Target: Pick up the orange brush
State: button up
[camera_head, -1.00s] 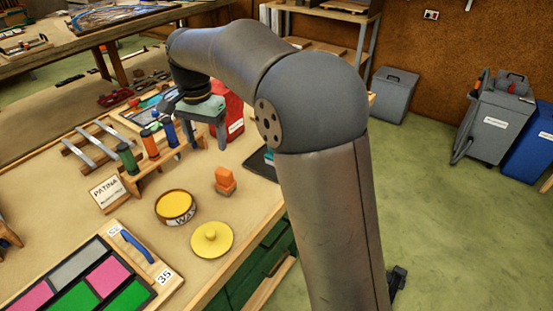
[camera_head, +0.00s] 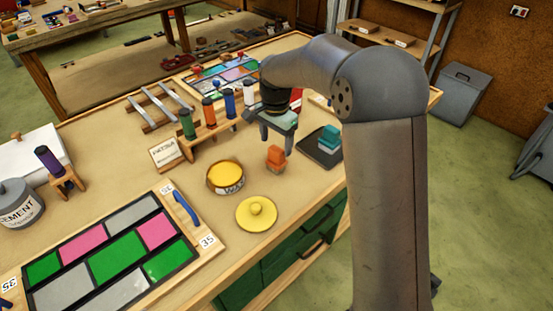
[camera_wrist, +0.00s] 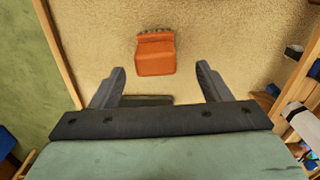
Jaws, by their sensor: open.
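The orange brush (camera_head: 276,158) stands on the tan workbench, to the right of the yellow wax tin. In the wrist view the brush (camera_wrist: 155,54) lies ahead of the fingertips, near the middle between them and apart from both. My gripper (camera_head: 270,136) is open and empty, held above the bench close behind the brush in the head view. Its two fingers also show spread apart in the wrist view (camera_wrist: 160,82). The brush is in full view in the head camera.
The wax tin (camera_head: 226,177) and its yellow lid (camera_head: 257,213) stand left of and in front of the brush. A dark tray (camera_head: 312,152) with a teal block (camera_head: 328,139) lies to its right. A wooden rack (camera_head: 200,140) holds several coloured tools. The leaded panel (camera_head: 110,255) lies front left.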

aim_at(276, 149)
jog(key=f, duration=0.3)
jog(key=f+p, duration=0.1)
jog(key=f, duration=0.1)
jog(key=shift+s, duration=0.3)
jog(key=c, duration=1.1)
jog(key=shift+r, duration=0.1)
jog(key=shift+r, duration=0.25)
notch_tip(276, 149, up, 2)
jog(key=shift+r, duration=0.1)
jog(key=s+d+r+b, duration=0.1)
jog(key=s+r, duration=0.2)
jog(key=s, duration=0.1)
jog(key=s+d+r+b, duration=0.1)
jog(key=s+r, duration=0.2)
jog(key=s, duration=0.2)
jog(key=s+d+r+b, duration=0.1)
jog(key=s+d+r, duration=0.1)
jog(key=s+r, duration=0.2)
jog(key=shift+s, duration=0.25)
